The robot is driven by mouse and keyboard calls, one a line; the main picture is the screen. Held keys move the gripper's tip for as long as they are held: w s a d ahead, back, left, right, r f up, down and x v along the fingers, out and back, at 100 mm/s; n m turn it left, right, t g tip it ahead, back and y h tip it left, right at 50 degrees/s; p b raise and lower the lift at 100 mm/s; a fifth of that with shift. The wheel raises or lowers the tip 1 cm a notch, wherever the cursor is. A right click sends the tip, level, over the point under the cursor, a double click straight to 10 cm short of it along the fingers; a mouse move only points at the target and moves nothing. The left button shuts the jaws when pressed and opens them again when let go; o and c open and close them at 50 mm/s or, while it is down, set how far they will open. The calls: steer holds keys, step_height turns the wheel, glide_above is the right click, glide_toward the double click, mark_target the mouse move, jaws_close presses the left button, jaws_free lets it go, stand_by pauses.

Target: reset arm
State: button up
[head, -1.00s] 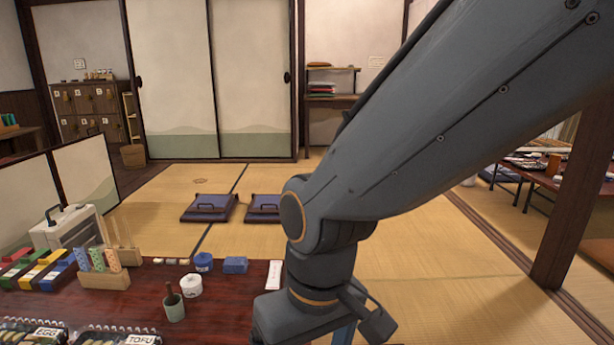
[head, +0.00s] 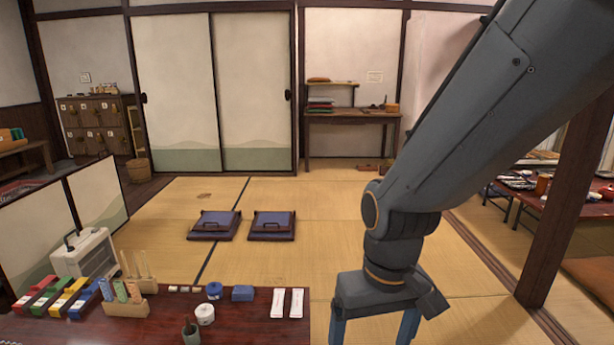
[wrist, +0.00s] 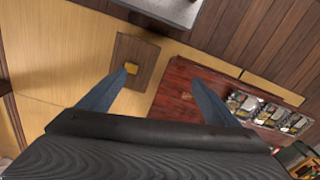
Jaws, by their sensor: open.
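My gripper (head: 374,336) hangs at the right of the low dark red table in the head view, pointing down, its lower fingertips cut off by the picture's edge. In the wrist view my gripper (wrist: 164,78) shows two blue fingers spread wide with nothing between them. The red table (head: 255,325) shows at the lower left in the head view, and the same kind of red tabletop (wrist: 185,90) lies beyond the right finger in the wrist view.
On the table stand colored boxes (head: 62,297), a wooden holder (head: 127,306), a white jar (head: 204,314), a blue box (head: 243,293) and white packets (head: 288,303). Two floor cushions (head: 215,225) lie on open tatami (head: 330,240). A wooden post (head: 570,200) stands right.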

steer(key=s+d+r+m+p, duration=0.2)
steer(key=d+r+p, duration=0.7)
steer(key=r+p, duration=0.1)
steer(key=shift+r+h+p, duration=0.2)
steer(key=shift+h+p, duration=0.1)
steer(key=shift+p, duration=0.3)
